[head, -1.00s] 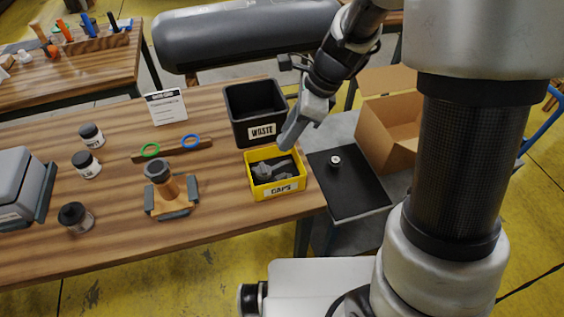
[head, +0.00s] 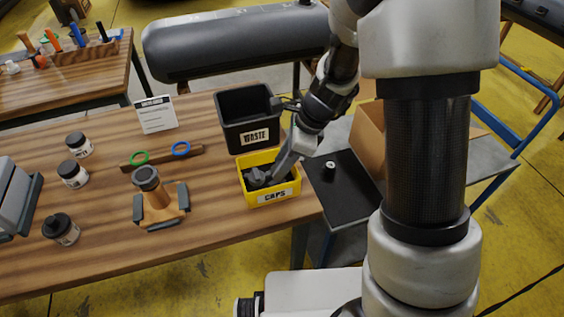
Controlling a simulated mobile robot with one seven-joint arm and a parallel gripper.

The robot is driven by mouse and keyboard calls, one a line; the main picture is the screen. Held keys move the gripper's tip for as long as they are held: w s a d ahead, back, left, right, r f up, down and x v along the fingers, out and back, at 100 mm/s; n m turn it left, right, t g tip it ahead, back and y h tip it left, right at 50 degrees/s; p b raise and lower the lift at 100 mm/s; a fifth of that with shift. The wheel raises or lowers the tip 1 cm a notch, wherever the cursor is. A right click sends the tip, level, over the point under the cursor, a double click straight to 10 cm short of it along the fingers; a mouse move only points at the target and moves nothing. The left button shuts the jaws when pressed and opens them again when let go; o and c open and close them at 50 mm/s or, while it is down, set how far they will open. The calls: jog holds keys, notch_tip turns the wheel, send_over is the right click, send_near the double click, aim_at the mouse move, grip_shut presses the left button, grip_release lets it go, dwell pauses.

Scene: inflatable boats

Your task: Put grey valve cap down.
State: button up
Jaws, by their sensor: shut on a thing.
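The yellow bin labelled CAPS (head: 271,196) stands at the right end of the wooden table. Dark grey caps (head: 256,178) lie inside it. My gripper (head: 279,174) points down over the right part of this bin, its tips at or just inside the rim. It is shut on a grey valve cap, which I cannot tell apart from the grey fingers and the caps below. Whether the held cap touches the others is hidden.
The black WASTE bin (head: 249,120) stands right behind the yellow bin. A grey valve on a wooden stand (head: 160,203) is to the left, with a ring rack (head: 162,157) behind. A black mat (head: 345,189) and a cardboard box (head: 368,135) are at the right.

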jog(key=shift+f, duration=0.35)
jog(key=o, duration=1)
jog(key=shift+r, duration=0.1)
jog(key=shift+r, duration=0.1)
jog(key=shift+r, duration=0.35)
jog(key=p+v, duration=0.3)
jog(key=v, duration=0.8)
jog(key=s+d+r+n+t+h, duration=0.2)
jog(key=s+d+r+n, duration=0.1)
jog(key=s+r+n, duration=0.4)
jog(key=s+d+r+n+t+h, duration=0.2)
jog(key=s+r+n, duration=0.6)
jog(key=n, duration=0.4)
jog(key=s+d+t, duration=0.1)
jog(key=d, duration=0.1)
jog(key=shift+d+r+h, duration=0.3)
jog(key=shift+r, duration=0.05)
